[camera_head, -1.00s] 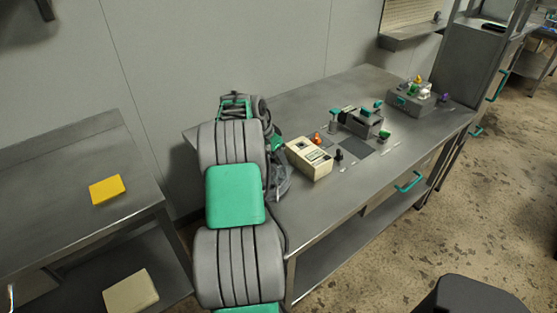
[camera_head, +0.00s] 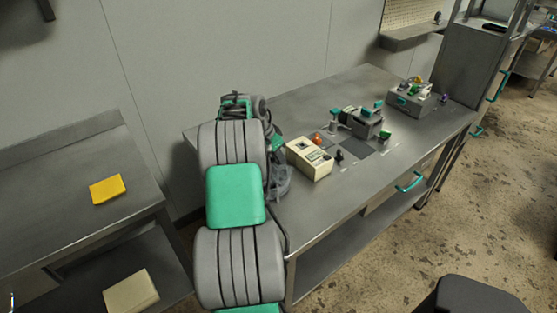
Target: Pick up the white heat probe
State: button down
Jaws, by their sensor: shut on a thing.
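I cannot make out a white heat probe in the head view. My arm rises through the middle of the view and covers the left end of the long steel table (camera_head: 345,197). Only a dark grey part of my wrist shows at the arm's right side, over the table's left end. The jaws of my gripper are hidden, and so is anything between them.
On the table stand a cream box (camera_head: 309,158), an orange item (camera_head: 317,138), a small black knob (camera_head: 339,156), a grey device with teal parts (camera_head: 366,122) and a grey block (camera_head: 409,99) with coloured pieces. A yellow pad (camera_head: 107,189) lies on the left table.

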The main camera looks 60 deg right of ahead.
notch_tip(320, 180, up, 3)
jog(key=shift+f+b, duration=0.2)
jog(key=shift+b, duration=0.2)
jog(key=s+a+r+b, duration=0.2)
jog(key=s+a+r, duration=0.3)
jog(key=s+r, duration=0.5)
jog(key=s, duration=0.3)
jog(key=shift+r+b, duration=0.25)
jog(key=shift+b, duration=0.15)
jog(key=shift+a, duration=0.1)
